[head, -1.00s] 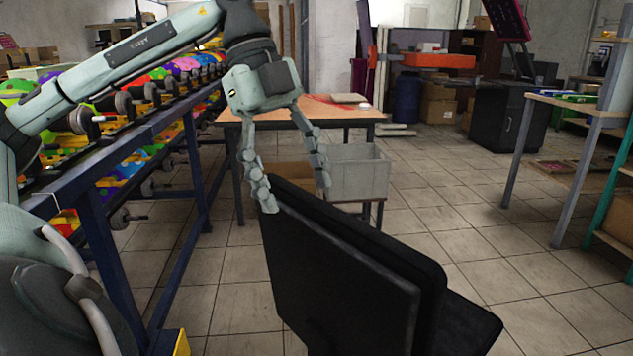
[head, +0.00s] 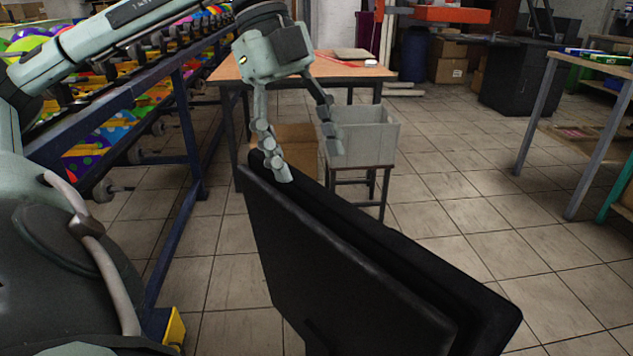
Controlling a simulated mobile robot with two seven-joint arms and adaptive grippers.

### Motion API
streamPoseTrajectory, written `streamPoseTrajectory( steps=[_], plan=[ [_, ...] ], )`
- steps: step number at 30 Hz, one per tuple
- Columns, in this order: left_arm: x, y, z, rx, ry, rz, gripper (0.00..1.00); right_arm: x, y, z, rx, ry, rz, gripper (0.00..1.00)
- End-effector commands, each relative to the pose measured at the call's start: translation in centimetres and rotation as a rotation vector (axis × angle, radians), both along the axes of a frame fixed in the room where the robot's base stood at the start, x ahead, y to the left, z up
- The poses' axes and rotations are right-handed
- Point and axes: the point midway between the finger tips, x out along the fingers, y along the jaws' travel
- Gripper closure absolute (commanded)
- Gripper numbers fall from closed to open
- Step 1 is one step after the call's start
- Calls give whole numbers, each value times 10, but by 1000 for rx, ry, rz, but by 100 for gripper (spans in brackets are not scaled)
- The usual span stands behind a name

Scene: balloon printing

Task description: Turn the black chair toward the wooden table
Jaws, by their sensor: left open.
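The black chair (head: 340,275) stands in the lower middle of the head view, its back toward me and its lower part cut off by the frame. The wooden table (head: 300,70) stands beyond it, with an orange-brown top. My left gripper (head: 309,160) is open at the upper left corner of the chair back. Its left finger overlaps the top edge, and its right finger hangs beyond the back; I cannot tell whether either touches. My right gripper is not in view.
A grey bin (head: 365,135) on a small stand and a cardboard box (head: 298,143) are between chair and table. A blue rack (head: 187,130) of colourful balloons runs along the left. Another table (head: 540,95) stands at right. The tiled floor right of the chair is clear.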

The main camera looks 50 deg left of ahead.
Motion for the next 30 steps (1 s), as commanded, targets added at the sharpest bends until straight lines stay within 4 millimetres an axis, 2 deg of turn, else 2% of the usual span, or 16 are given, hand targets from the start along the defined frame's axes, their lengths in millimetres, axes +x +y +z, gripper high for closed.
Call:
streamPoseTrajectory(
  steps=[1,6,12,18,30],
  plan=[
    [0,-4,-12,0,1,-3,35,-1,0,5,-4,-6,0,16],
    [1,-12,-30,0,0,0,35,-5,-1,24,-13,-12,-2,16],
    [2,-16,-37,0,0,0,35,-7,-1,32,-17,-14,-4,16],
    [2,-16,-37,0,-1,0,35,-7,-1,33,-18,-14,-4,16],
    [2,-16,-38,0,0,0,83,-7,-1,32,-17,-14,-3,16]
  ],
)
